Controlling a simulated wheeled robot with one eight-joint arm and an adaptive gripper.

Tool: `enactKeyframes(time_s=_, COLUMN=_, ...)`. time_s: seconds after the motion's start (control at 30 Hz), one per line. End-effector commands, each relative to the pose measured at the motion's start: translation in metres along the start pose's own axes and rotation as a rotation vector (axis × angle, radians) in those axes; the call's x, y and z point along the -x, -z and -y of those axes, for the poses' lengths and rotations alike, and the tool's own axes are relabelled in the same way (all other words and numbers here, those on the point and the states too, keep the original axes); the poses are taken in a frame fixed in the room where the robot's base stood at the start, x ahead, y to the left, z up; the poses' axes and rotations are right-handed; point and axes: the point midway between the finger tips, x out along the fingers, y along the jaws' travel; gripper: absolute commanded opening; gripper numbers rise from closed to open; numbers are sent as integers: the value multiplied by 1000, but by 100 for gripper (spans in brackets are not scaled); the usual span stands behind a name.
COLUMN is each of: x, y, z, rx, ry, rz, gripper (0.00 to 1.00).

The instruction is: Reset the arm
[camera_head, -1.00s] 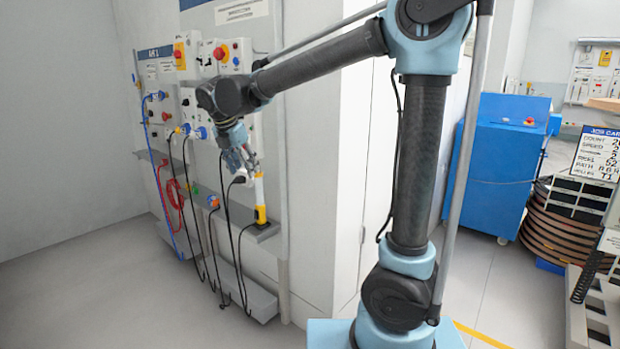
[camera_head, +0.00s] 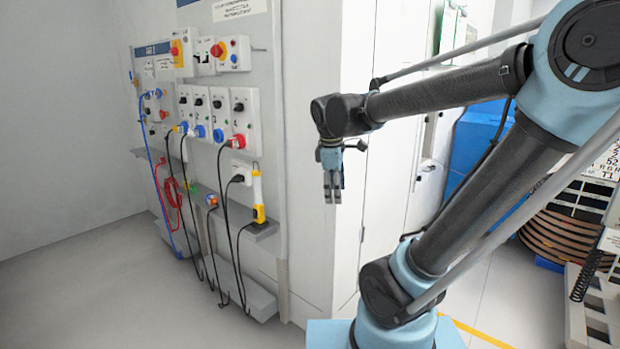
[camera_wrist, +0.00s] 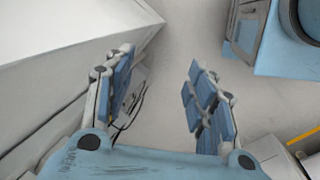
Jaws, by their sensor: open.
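My gripper (camera_head: 333,196) hangs fingers down in front of the white cabinet side, to the right of the wall panel, in the head view. In the wrist view its two padded fingers (camera_wrist: 160,100) stand apart with nothing between them, and bare grey floor shows in the gap. My arm runs from the base at the lower right up to an elbow at the upper right, then left to the wrist. The gripper touches nothing that I can see.
The panel (camera_head: 215,100) carries switch boxes, plugs and hanging cables. A yellow and white tool (camera_head: 258,200) stands on the grey shelf (camera_head: 262,232) below. A blue cabinet (camera_head: 472,145) and a coil stack (camera_head: 556,228) are behind my arm. The floor at left is clear.

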Motion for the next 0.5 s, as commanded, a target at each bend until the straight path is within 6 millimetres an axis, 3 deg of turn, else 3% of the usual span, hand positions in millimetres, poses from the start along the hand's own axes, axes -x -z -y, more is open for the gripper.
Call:
enactKeyframes(time_s=0.03, x=-8, y=-18, z=9, rx=-93, ry=7, rz=-3, gripper=51)
enactKeyframes(time_s=0.2, x=-30, y=-63, z=38, rx=-406, ry=29, rz=-20, gripper=51)
enactKeyframes(time_s=0.5, x=-78, y=-119, z=99, rx=-956, ry=64, rz=-45, gripper=51)
